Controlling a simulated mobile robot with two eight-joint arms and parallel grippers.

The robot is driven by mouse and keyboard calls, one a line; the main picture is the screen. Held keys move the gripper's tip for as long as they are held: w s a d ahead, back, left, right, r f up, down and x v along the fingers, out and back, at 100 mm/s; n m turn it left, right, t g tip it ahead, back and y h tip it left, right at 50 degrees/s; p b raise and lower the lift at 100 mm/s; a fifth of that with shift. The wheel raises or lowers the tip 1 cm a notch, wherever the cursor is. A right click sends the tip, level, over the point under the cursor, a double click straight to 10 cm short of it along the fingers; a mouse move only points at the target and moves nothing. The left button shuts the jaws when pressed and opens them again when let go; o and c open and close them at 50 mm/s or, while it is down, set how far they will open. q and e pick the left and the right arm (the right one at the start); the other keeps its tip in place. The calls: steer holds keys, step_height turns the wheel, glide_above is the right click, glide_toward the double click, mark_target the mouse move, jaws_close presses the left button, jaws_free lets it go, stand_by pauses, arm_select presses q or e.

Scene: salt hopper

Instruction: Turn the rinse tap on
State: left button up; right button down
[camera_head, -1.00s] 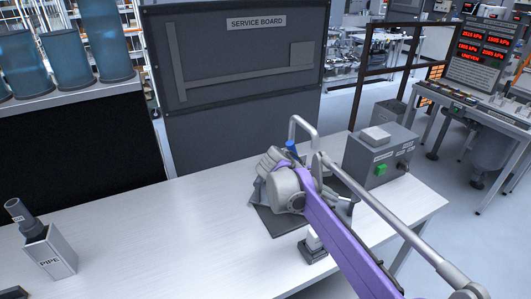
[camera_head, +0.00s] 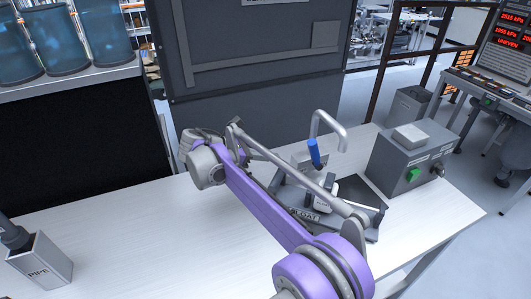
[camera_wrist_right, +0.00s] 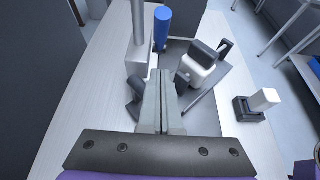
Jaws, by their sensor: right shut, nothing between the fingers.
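The rinse tap, a grey bent spout (camera_head: 330,121) with a blue handle (camera_head: 314,153), stands at the back of a dark tray on the white bench. The blue handle points up and leans a little. In the right wrist view the blue handle (camera_wrist_right: 162,28) and a grey upright pipe (camera_wrist_right: 139,42) stand just beyond my fingers. My right gripper (camera_wrist_right: 160,80) is shut and empty, apart from the handle. In the head view my purple right arm reaches left past the tap, and its fingertips cannot be made out. My left gripper is not in view.
A grey box with a green button (camera_head: 413,174) stands right of the tap. A white-and-black item (camera_wrist_right: 203,62) sits by the tray, and a white block on a dark base (camera_wrist_right: 258,104) lies to the right. A PIPE holder (camera_head: 42,262) stands at the left. The service board (camera_head: 250,60) rises behind.

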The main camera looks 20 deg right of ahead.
mark_target(315, 155)
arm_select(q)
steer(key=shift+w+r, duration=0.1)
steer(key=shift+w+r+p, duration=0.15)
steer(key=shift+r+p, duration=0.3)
arm_select(e)
steer(key=w+d+f, duration=0.1)
steer(key=d, duration=0.8)
steer(key=shift+w+d+f, duration=0.3)
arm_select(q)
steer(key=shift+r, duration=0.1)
arm_select(e)
steer(key=shift+r, duration=0.1)
